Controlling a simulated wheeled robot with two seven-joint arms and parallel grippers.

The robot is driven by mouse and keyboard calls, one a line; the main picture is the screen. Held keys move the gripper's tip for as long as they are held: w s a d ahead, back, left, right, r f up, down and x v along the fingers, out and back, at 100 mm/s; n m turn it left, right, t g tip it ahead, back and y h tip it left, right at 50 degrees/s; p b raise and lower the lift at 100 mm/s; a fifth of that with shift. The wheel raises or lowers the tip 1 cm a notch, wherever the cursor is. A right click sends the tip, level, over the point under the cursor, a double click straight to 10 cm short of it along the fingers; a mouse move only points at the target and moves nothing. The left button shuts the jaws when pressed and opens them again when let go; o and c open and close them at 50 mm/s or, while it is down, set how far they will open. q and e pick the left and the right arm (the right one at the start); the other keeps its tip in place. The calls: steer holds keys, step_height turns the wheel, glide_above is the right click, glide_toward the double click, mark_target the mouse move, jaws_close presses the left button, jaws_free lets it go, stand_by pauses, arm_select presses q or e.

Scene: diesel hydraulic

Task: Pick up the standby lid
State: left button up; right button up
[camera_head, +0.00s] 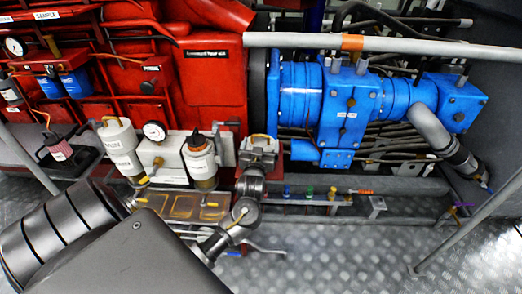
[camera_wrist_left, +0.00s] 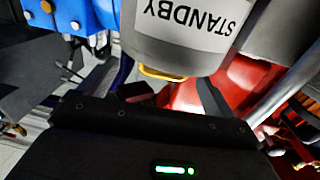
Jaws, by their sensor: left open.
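The standby lid shows in the left wrist view as a grey cylinder (camera_wrist_left: 185,57) with a white label reading STANDBY, upside down in the picture. A yellow handle (camera_wrist_left: 160,74) sits at its near end. My left gripper (camera_wrist_left: 168,95) is open, its dark fingers on either side of the handle and nothing visibly held. I cannot tell whether they touch it. In the head view my left gripper (camera_head: 257,152) is between the red housing and blue pump, where the arm largely hides the lid. My right gripper is not in view.
The blue pump (camera_head: 345,105) stands to the right and the red housing (camera_head: 212,85) behind. A grey pipe (camera_head: 430,47) crosses above. The metal floor (camera_head: 350,250) at front right is clear.

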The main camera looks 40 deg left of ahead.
mark_target(261, 140)
arm_select(q)
steer(key=shift+a+x, duration=0.2)
steer(key=shift+x, duration=2.55)
steer(key=shift+s, duration=0.15)
steer(key=c, duration=1.5)
steer(key=shift+c, duration=0.6)
steer(key=shift+r, duration=0.15)
